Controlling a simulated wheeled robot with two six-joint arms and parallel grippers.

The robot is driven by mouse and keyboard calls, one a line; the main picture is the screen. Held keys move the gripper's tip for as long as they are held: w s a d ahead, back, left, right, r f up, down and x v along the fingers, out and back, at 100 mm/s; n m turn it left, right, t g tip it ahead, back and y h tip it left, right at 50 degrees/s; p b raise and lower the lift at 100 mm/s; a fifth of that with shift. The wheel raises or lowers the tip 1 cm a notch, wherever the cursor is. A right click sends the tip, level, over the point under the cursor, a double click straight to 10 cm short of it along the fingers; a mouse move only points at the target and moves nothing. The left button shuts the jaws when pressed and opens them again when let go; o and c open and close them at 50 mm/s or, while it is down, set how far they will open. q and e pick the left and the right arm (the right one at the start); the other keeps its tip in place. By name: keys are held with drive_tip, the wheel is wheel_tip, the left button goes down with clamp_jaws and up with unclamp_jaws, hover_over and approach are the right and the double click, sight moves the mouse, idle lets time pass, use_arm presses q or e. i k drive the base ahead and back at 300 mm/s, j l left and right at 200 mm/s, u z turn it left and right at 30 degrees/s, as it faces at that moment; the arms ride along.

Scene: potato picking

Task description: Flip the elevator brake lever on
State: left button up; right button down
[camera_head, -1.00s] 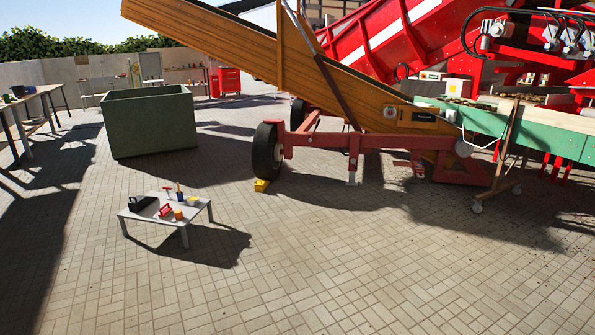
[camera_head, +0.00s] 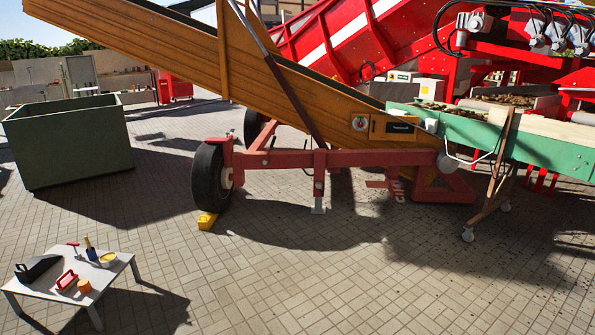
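The elevator (camera_head: 190,62) is a long orange-brown inclined conveyor on a red wheeled frame (camera_head: 330,158). Its black-tyred wheel (camera_head: 208,178) stands on the paving with a yellow chock (camera_head: 207,221) beside it. A small part (camera_head: 231,134) sticks up from the frame end by the wheel; I cannot tell whether it is the brake lever or which way it is set. A box with a round red-centred switch (camera_head: 361,123) sits on the elevator's side. Neither of my grippers is in view.
A low grey table (camera_head: 118,272) with tools stands at the lower left. A green bin (camera_head: 68,143) stands behind it. A green conveyor (camera_head: 545,143) and a wheeled stand (camera_head: 490,190) are on the right. Paving in the front middle is clear.

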sight(265, 161)
drive_tip(key=i, duration=1.85)
drive_tip(key=i+u, duration=0.1)
drive_tip(key=i, duration=0.85)
drive_tip(key=i+l, duration=0.15)
drive_tip(key=i, duration=0.75)
drive_tip(key=i+l+u, duration=0.1)
drive_tip(key=i, duration=0.85)
drive_tip(key=i+l+u, duration=0.3)
drive_tip(key=i+u, duration=0.15)
drive_tip(key=i, duration=0.2)
drive_tip(key=i+l+u, duration=0.45)
drive_tip(key=i, duration=0.2)
